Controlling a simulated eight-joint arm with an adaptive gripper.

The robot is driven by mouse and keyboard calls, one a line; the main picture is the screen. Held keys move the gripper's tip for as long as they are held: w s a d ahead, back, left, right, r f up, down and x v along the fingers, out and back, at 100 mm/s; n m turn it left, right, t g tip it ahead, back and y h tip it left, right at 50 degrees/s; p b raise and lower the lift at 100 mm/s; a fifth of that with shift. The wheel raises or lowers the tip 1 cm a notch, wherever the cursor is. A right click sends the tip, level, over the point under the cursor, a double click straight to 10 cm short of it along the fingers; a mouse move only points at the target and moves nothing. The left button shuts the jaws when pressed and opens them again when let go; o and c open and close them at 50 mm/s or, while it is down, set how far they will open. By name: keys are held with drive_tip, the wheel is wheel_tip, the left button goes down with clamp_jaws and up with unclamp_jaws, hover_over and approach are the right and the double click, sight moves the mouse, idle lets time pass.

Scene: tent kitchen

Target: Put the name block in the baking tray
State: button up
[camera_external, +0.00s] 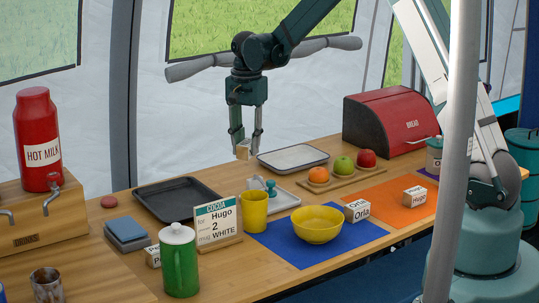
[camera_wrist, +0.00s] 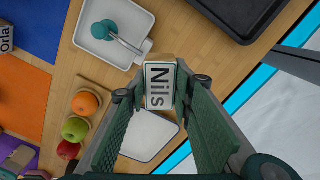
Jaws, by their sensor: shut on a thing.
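My gripper (camera_external: 245,147) is shut on a small wooden name block (camera_external: 242,152) and holds it above the table. In the wrist view the block (camera_wrist: 159,86) sits between the fingertips with its white "Nils" label facing the camera. A black baking tray (camera_external: 181,199) lies empty on the table, left of and below my gripper in the external view. Part of it shows at the top right of the wrist view (camera_wrist: 238,18). A second, pale-floored metal tray (camera_external: 293,158) lies to the right of my gripper, and it shows partly behind the block in the wrist view (camera_wrist: 150,137).
A small white tray (camera_external: 284,204) holds a teal-handled item. A yellow cup (camera_external: 254,211), a yellow bowl (camera_external: 316,224), a cocoa sign (camera_external: 216,225) and a green jug (camera_external: 178,260) stand in front. A fruit board (camera_external: 345,181) and a red bread bin (camera_external: 391,125) stand right.

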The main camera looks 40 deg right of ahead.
drive_tip(key=w+a+n, duration=0.2)
drive_tip(key=a+n, duration=0.1)
drive_tip(key=a, duration=1.9)
drive_tip(key=shift+a, duration=0.35)
hover_over(179, 204)
drive_tip(key=shift+f+b, duration=0.45)
drive_tip(key=shift+f, duration=2.65)
drive_tip(key=shift+f, duration=0.1)
drive_tip(key=shift+f+b, duration=0.4)
drive_tip(key=shift+f, duration=1.4)
drive_tip(key=shift+f, duration=0.1)
drive_tip(key=o, duration=0.9)
